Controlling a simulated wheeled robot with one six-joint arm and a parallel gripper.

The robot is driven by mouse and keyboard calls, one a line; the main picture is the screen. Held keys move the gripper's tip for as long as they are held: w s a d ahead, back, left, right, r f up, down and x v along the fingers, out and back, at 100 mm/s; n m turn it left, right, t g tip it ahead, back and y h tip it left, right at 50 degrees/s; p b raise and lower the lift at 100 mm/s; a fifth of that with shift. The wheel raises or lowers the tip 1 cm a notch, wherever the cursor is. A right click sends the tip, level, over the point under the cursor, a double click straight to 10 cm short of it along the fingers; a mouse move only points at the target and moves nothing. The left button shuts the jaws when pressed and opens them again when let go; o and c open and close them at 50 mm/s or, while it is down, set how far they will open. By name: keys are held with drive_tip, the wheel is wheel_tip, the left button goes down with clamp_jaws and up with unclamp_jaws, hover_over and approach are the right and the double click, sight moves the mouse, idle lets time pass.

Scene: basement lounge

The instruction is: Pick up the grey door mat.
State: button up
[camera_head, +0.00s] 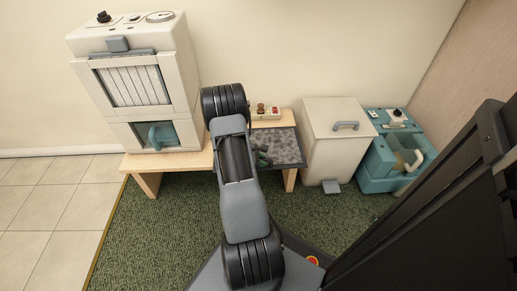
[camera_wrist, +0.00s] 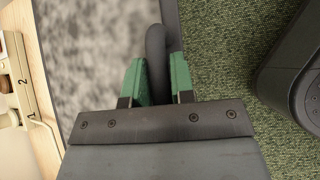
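The grey door mat (camera_head: 285,143) has a mottled grey face and a dark border, and it lies on a low wooden table. In the wrist view the mat (camera_wrist: 95,45) fills the left part, with its dark edge strip running beside the green floor. My gripper (camera_head: 262,157) is at the mat's left part in the head view. In the wrist view my gripper's (camera_wrist: 157,65) green fingers stand on either side of a dark rounded bar (camera_wrist: 156,48) at the mat's edge. Whether they press on it, I cannot tell. My arm hides part of the mat.
The wooden table (camera_head: 195,160) also bears a large cream machine (camera_head: 135,85) and a small switch box (camera_head: 266,112). A cream pedal bin (camera_head: 333,145) and a teal machine (camera_head: 385,165) stand to the right. Green carpet (camera_head: 160,220) lies in front.

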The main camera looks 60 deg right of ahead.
clamp_jaws()
